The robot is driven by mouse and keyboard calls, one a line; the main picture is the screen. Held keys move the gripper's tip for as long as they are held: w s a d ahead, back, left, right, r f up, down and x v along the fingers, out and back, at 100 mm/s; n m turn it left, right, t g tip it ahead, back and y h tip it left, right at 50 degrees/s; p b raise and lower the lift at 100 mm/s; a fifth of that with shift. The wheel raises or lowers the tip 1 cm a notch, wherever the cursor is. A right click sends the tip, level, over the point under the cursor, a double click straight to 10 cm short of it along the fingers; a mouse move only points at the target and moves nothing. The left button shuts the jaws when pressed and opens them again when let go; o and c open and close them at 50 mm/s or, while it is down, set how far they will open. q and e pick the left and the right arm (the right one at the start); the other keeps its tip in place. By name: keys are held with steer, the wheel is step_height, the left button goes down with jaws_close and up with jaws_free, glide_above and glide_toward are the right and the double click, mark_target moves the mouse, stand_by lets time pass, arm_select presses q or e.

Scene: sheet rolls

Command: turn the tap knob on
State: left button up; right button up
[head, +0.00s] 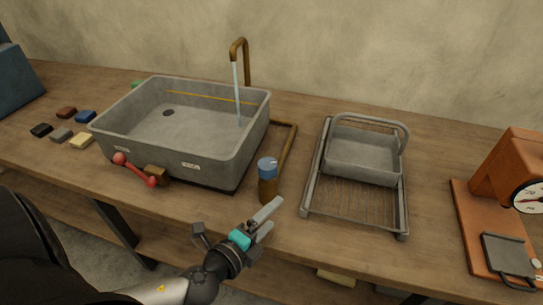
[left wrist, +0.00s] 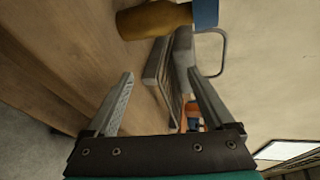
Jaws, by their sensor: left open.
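The tap knob, a blue cap (head: 268,166), sits on a brown upright post (head: 268,190) at the front right of the sink. In the left wrist view the blue cap (left wrist: 205,14) and post (left wrist: 155,20) lie sideways at the top. A brown tap spout (head: 239,44) stands behind the sink (head: 225,165), and a pale stream of water (head: 237,95) falls from it into the basin. My left gripper (head: 270,217) is open and empty, in front of the post and apart from it. Both its fingers show in the left wrist view (left wrist: 160,75). My right gripper is not in view.
A red lever (head: 136,171) on a brown block is at the sink's front. A rack (head: 311,185) with a grey tray (head: 362,155) stands right of the post. Small coloured blocks (head: 81,140) lie left. An orange scale (head: 510,170) is far right.

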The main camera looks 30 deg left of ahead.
mark_target(271, 160)
arm_select(q)
steer(key=n, duration=0.1)
steer(key=d+n, duration=0.1)
steer(key=n, duration=0.3)
steer(key=shift+w+d+r, duration=0.1)
steer(key=shift+d+r, duration=0.1)
steer(key=shift+r, duration=0.1)
steer(key=n, duration=0.3)
steer(key=shift+r, duration=0.35)
steer(key=n, duration=0.1)
steer(key=r+n, duration=0.1)
steer(key=n, duration=0.1)
steer(key=a+n+t, duration=0.1)
steer(key=n, duration=0.1)
steer(key=shift+s+r+y, duration=0.35)
steer(key=shift+r+y, duration=0.05)
steer(key=s+a+r+n+t+y, duration=0.2)
steer(key=s+a+r+n+y, duration=0.15)
steer(key=n, duration=0.45)
steer(key=shift+h, duration=0.25)
steer(key=w+a, duration=0.1)
steer(key=w, duration=0.4)
steer(key=w+a+b, duration=0.1)
steer(key=w, duration=0.4)
steer(key=w+a, duration=0.1)
steer(key=w, duration=0.4)
steer(key=shift+w+f, duration=0.3)
steer(key=shift+w, duration=0.1)
